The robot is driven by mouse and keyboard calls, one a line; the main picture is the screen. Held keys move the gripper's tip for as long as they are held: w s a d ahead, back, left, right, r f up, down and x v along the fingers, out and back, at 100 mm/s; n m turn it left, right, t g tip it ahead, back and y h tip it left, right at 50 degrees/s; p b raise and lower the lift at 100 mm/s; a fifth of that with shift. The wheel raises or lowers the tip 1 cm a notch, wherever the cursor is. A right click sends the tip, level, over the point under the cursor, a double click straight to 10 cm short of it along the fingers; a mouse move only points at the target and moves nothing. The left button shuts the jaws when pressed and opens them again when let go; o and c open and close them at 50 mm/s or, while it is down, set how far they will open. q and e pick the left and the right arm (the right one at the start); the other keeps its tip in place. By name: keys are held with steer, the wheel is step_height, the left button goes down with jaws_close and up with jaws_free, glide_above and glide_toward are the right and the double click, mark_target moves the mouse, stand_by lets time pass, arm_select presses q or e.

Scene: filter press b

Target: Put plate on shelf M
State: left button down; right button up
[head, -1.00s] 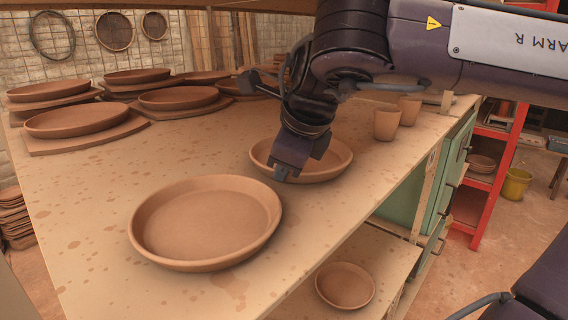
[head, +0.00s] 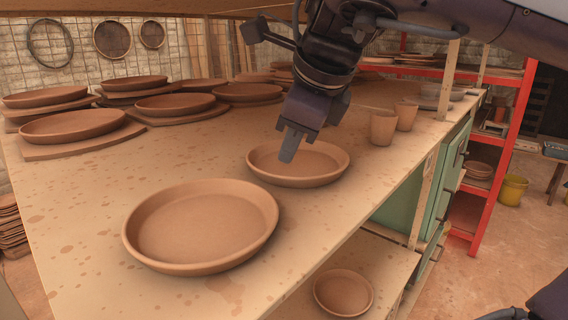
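Two round brown clay plates lie on the wooden table: a nearer, larger-looking plate (head: 200,225) at the front and another plate (head: 318,168) behind it to the right. A smaller clay dish (head: 343,292) sits on the lower board below the table. My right gripper (head: 289,152) points down in front of the farther plate and covers part of its left side. Nothing shows held in it, but its fingers overlap from this side, so I cannot see a gap. My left gripper is out of view. No shelf carries a readable letter M.
Several plates on square boards (head: 84,141) fill the table's back left. Two clay cups (head: 383,128) stand at its right edge, near a wooden post (head: 448,80). A green cabinet (head: 405,203), a red shelf rack (head: 497,165) and a yellow bucket (head: 513,190) stand at right.

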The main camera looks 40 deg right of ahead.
steer(key=shift+p+v, duration=0.3)
steer(key=shift+v, duration=1.9)
steer(key=shift+r, duration=0.1)
